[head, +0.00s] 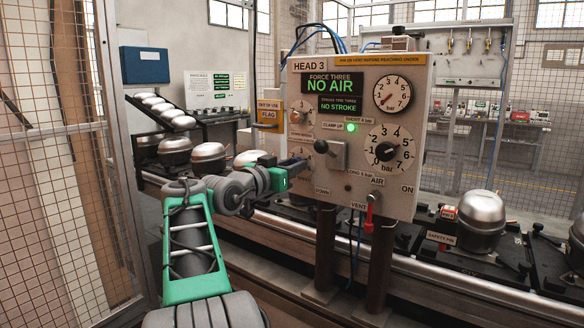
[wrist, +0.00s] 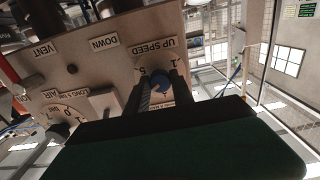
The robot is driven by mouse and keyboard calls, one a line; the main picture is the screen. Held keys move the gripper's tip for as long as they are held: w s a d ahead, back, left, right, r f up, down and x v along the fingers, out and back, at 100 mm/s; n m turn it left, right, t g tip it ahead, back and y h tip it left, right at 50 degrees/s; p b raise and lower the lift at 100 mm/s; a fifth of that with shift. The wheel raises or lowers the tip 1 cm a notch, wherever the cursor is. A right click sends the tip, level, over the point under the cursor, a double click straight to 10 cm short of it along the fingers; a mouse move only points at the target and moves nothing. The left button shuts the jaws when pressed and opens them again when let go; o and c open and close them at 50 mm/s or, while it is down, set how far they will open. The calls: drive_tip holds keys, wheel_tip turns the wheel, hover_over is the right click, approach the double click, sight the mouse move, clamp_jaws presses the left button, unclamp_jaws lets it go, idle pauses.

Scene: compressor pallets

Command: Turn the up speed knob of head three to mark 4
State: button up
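In the head view my gripper (head: 299,165) is at the lower left of the head three panel (head: 340,190) and covers that dial.
A lever with a dark ball (head: 321,146) stands close to the right of my gripper. Another small dial (head: 299,112) sits above it. Pressure gauges, a green lamp (head: 351,127) and a red vent handle (head: 370,222) are further right. Mesh fencing stands at the left.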

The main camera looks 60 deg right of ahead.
drive_tip(key=o, duration=0.5)
drive_tip(key=shift+c, duration=0.2)
drive_tip(key=w+a, duration=0.1)
drive_tip(key=a, duration=0.6)
drive_tip(key=shift+a, duration=0.35)
drive_tip(key=shift+w, duration=0.1)
